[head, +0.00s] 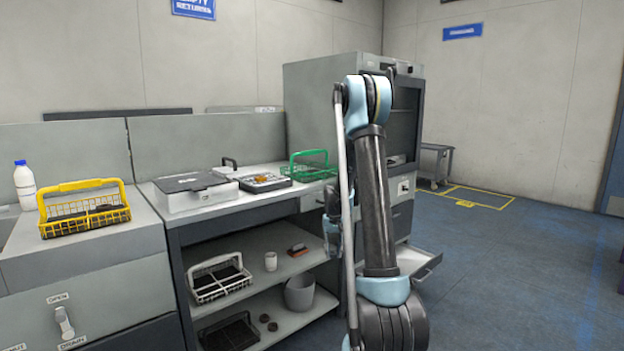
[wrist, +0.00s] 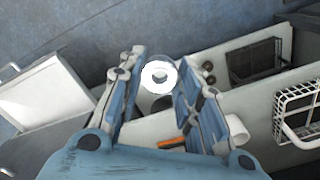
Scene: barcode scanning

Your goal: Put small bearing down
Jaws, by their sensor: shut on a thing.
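The small bearing (wrist: 160,76) shows in the wrist view as a bright, pale ring with a hole in its middle. My gripper (wrist: 160,62) is shut on it, with one blue-grey finger on each side. In the head view my gripper (head: 331,218) hangs in front of the workbench, partly hidden behind my arm. The bearing cannot be made out in the head view. The bench top (head: 235,203) carries a grey case (head: 196,191), a tray with small parts (head: 265,182) and a green basket (head: 309,166).
A drawer (head: 420,262) stands open at the bench's right; it also shows in the wrist view (wrist: 45,92). A yellow basket (head: 84,214) stands left. The right floor is clear.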

